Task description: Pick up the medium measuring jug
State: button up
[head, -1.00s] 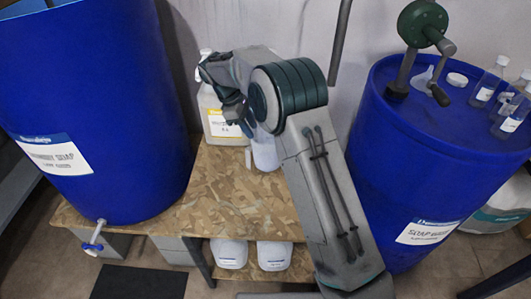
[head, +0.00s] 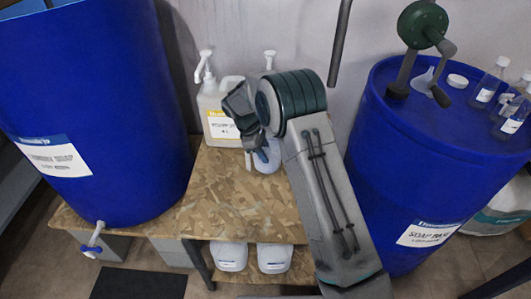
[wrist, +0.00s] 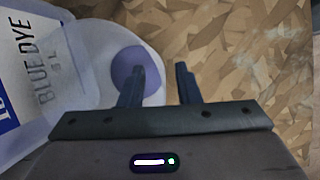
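A pale, translucent measuring jug (head: 267,160) stands on the chipboard shelf, partly hidden behind my gripper and arm in the head view. In the wrist view a round whitish vessel (wrist: 98,50) with a purple-blue bottom, apparently this jug, lies under my left finger. I cannot tell whether the fingers reach below the rim. In the head view my gripper (head: 254,155) is at the jug.
A labelled pump container (head: 217,112) stands behind, with another pump top (head: 269,60) beside it. A "BLUE DYE" container (wrist: 35,80) is close on the left in the wrist view. Blue drums flank the shelf (head: 235,210); the shelf's front is clear.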

grip_shut()
jog(key=shift+r, duration=0.15)
